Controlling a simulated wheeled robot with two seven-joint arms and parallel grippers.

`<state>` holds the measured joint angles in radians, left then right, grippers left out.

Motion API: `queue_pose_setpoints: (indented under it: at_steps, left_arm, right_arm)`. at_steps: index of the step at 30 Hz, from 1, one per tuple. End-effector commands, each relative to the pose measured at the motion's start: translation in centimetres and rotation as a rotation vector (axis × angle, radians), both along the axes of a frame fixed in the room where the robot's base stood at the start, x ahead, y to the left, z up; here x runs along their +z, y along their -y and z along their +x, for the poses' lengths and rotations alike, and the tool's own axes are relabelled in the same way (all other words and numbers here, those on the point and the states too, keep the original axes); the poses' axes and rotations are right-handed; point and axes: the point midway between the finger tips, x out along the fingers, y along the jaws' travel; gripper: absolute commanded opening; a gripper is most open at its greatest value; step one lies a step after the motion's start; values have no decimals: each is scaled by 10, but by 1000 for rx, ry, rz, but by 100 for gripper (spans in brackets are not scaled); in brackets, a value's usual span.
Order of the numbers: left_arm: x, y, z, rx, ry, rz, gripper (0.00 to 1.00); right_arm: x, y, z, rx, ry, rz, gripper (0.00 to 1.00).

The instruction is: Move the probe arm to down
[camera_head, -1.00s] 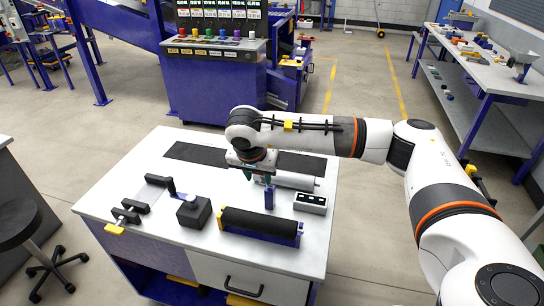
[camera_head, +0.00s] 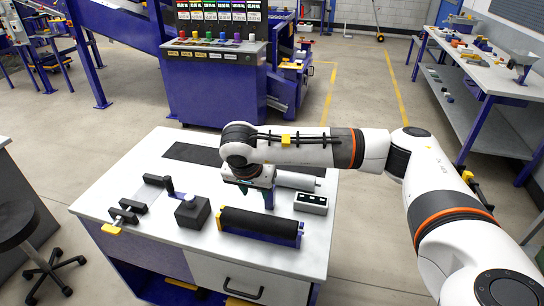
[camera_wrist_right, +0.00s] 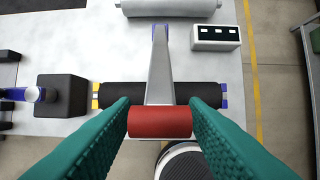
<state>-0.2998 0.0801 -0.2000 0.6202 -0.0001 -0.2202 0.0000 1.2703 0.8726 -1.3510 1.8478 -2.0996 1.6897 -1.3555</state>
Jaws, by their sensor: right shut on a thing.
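The probe arm (camera_wrist_right: 160,75) is a grey tapered bar in the wrist view. It runs from a blue end by the grey cylinder toward me, passing over the black roller, to a red cylindrical grip (camera_wrist_right: 160,122). My right gripper (camera_wrist_right: 160,124) has its two green fingers on either side of the red grip and is shut on it. In the head view my right gripper (camera_head: 258,192) is low over the bench, behind the black roller. It hides most of the probe arm there; a blue upright (camera_head: 269,199) shows beside the fingers. My left gripper is out of view.
The black roller (camera_head: 260,222) lies on a blue stand at the bench front. A dark block with a knob (camera_head: 193,211) stands left of it.

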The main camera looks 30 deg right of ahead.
Motion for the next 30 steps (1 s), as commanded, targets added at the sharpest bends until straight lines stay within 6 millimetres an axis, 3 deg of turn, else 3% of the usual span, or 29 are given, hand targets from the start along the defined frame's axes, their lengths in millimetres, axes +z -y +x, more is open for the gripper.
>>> queue_pose_setpoints:
  at_steps: [3,18,30]
  left_arm:
    - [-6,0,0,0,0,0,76]
    - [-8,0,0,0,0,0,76]
    - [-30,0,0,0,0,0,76]
  right_arm:
    - [-9,-4,-5,1,-7,1,3]
    - [-12,-6,-7,1,-7,1,3]
    - [-36,-15,-14,0,-7,0,3]
